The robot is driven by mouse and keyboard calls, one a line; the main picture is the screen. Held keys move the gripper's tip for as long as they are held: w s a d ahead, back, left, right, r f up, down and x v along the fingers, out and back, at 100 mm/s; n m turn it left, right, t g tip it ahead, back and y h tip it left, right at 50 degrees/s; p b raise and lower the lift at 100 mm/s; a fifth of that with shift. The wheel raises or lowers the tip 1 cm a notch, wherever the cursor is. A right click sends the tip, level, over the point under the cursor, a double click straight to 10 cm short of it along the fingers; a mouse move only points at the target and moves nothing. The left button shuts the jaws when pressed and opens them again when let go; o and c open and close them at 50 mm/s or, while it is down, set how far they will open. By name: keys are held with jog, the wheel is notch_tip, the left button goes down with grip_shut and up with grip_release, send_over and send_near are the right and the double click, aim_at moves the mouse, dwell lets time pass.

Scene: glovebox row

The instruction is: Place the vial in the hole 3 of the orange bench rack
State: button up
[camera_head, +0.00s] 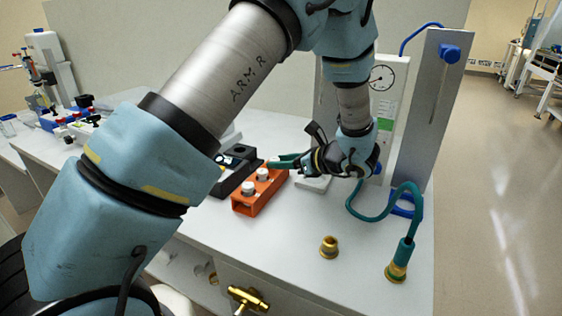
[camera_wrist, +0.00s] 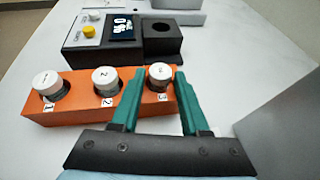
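The orange rack (camera_wrist: 75,108) stands on the bench with holes labelled 1, 2 and 3. It also shows in the head view (camera_head: 246,209). White-capped vials stand at hole 1 (camera_wrist: 47,82) and hole 2 (camera_wrist: 105,77). A third white-capped vial (camera_wrist: 159,72) is at hole 3, with its cap about level with the others. My gripper (camera_wrist: 159,76) has its green fingers on both sides of this vial, close against it and apparently shut on it. In the head view my gripper (camera_head: 278,162) hides that vial. The vial's bottom is hidden in the rack.
A dark device (camera_wrist: 125,45) with a display, yellow knob and round well stands behind the rack. A grey panel (camera_wrist: 285,115) is close on the right in the wrist view. Brass fittings (camera_head: 329,247) and a green hose (camera_head: 375,216) are at the bench's right side.

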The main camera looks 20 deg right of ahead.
jog(key=shift+o, duration=1.3)
jog(key=shift+r, duration=0.1)
jog(key=shift+s+d+r, duration=0.1)
jog(key=shift+r, duration=0.1)
jog(key=b+v, duration=0.2)
jog(key=v, duration=0.9)
jog(key=shift+s+d+r+b, duration=0.15)
jog(key=shift+s+b, duration=0.15)
